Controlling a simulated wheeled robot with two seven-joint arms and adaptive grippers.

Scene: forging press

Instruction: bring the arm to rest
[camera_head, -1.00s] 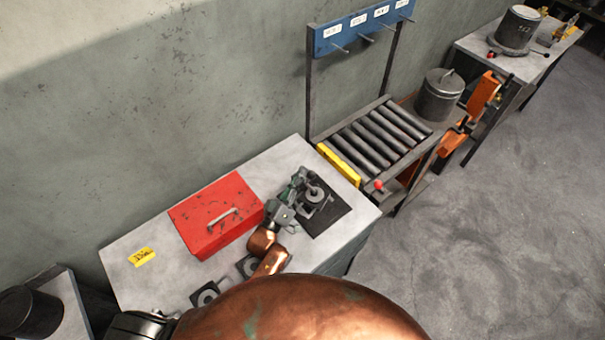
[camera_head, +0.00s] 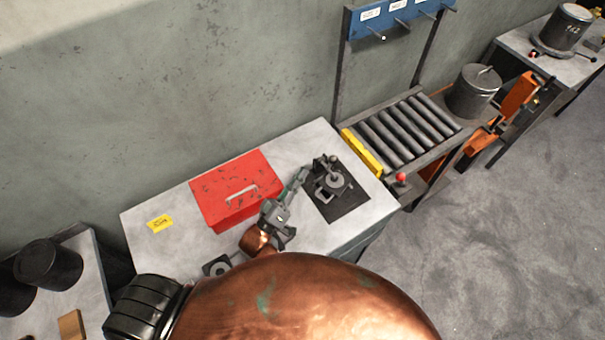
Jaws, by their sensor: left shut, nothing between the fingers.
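My left gripper (camera_head: 298,181) is shut and empty. It is above the grey worktable, between a red toolbox and a black mat. Its fingertips point up and to the right in the picture, towards the mat's left edge. My copper-coloured left arm fills the bottom of the view and hides the near part of the table. My right gripper is not in view.
The red toolbox (camera_head: 221,199) stands close left of the gripper. A small metal device (camera_head: 333,182) stands on the black mat (camera_head: 348,206). The worktable (camera_head: 186,238) has a yellow tag (camera_head: 160,223). Floor at right is clear.

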